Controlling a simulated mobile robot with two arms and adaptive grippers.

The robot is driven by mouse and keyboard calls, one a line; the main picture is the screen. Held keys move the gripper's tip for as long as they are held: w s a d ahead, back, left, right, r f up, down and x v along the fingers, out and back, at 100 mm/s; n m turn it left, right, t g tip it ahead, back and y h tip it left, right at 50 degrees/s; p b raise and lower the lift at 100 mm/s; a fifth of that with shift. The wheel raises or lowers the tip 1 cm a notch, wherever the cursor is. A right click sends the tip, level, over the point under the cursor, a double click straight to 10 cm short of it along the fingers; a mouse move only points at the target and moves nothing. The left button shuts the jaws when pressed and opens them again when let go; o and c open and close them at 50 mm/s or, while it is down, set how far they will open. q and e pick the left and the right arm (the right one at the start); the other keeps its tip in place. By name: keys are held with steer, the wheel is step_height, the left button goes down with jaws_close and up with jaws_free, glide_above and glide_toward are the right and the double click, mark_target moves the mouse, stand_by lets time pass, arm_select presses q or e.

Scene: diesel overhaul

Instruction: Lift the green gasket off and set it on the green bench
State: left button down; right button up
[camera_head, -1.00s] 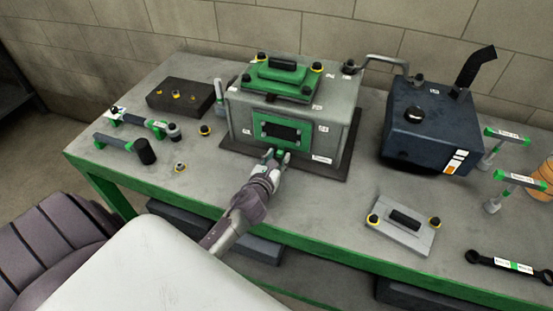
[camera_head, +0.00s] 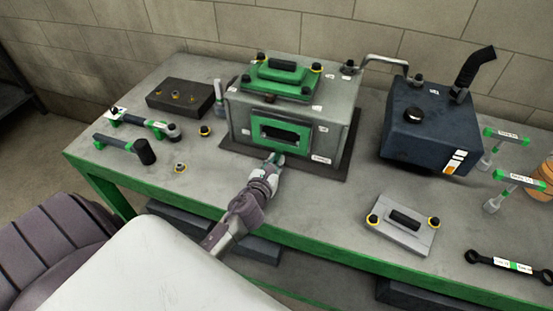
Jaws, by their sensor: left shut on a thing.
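The green gasket (camera_head: 304,142) is a rectangular frame standing upright at the front of the grey engine block (camera_head: 345,128), around its dark opening. It looks slightly in front of the block's face, though the gap is hard to judge. My left gripper (camera_head: 276,159) is at the gasket's lower edge and shut on it. The fingertips are small and partly hidden. The green bench (camera_head: 230,205) has a grey top and a green front edge. My right gripper is out of view.
A grey plate (camera_head: 385,232) with a black handle lies on the bench front right. A dark blue tank (camera_head: 430,130) stands right of the block. Tools and a dark tray (camera_head: 165,97) are at the left. The bench top between block and grey plate is clear.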

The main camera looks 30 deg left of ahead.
arm_select(q)
steer(key=shift+f+v, duration=0.15)
steer(key=shift+v, duration=0.8)
steer(key=shift+f+v, duration=0.2)
steer(key=shift+v, duration=0.7)
steer(key=f+b+v, duration=0.1)
steer(key=v, duration=0.3)
steer(key=b+v, duration=0.1)
steer(key=v, duration=0.3)
steer(key=f+b+v, duration=0.1)
steer(key=b+v, duration=0.1)
steer(key=v, duration=0.3)
steer(key=shift+s+f, duration=0.35)
steer(key=shift+s, duration=0.05)
steer(key=shift+s+d+r, duration=0.15)
steer(key=shift+s, duration=0.1)
